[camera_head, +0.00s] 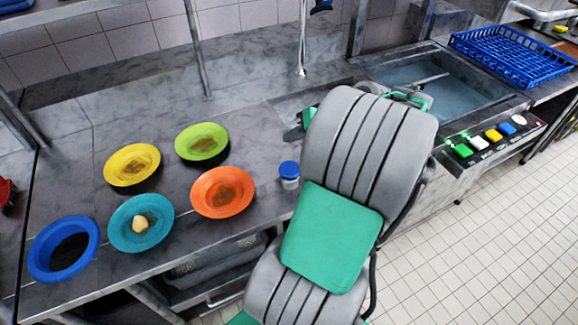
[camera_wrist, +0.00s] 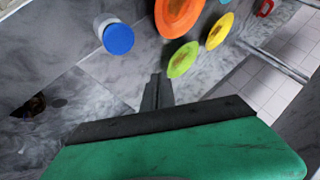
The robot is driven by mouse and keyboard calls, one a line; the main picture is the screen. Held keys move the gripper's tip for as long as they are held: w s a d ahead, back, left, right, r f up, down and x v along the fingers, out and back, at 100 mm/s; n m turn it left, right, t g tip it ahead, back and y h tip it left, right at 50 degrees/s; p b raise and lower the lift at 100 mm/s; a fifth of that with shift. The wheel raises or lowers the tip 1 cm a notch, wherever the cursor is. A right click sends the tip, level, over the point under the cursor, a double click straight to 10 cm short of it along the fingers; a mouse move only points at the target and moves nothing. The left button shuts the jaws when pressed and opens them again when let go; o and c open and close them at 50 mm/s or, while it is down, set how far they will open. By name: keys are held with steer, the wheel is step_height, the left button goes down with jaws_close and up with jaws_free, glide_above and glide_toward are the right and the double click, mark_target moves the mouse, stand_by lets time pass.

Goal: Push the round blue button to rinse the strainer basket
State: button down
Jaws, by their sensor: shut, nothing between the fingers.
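On the control panel at the right of the head view, a blue button (camera_head: 506,129) sits in a row with other coloured buttons. My gripper (camera_wrist: 156,78) is shut and empty in the wrist view, above the grey counter. In the head view my arm hides most of it, and it is well left of the panel. I cannot tell whether that is the strainer basket.
A white pot with a blue lid (camera_head: 289,170) stands on the counter beside my arm; its lid also shows in the wrist view (camera_wrist: 118,38). Several coloured bowls, one orange (camera_head: 222,192), stand to the left. A water-filled sink (camera_head: 450,98) and blue rack (camera_head: 515,55) are at right.

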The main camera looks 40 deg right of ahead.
steer(key=shift+f, duration=0.1)
steer(key=b, duration=0.8)
glide_toward(287, 167)
steer(key=w+f, duration=0.1)
steer(key=w+a, duration=0.1)
steer(key=w, duration=0.1)
steer(key=w+a+f, duration=0.1)
steer(key=w, duration=0.1)
steer(key=shift+f, duration=0.3)
stand_by(0.8)
steer(key=shift+f, duration=0.45)
steer(key=shift+f+b, duration=0.5)
steer(key=shift+f, duration=0.3)
stand_by(0.5)
steer(key=shift+r, duration=0.15)
steer(key=shift+r+p, duration=1.1)
steer(key=shift+r, duration=0.1)
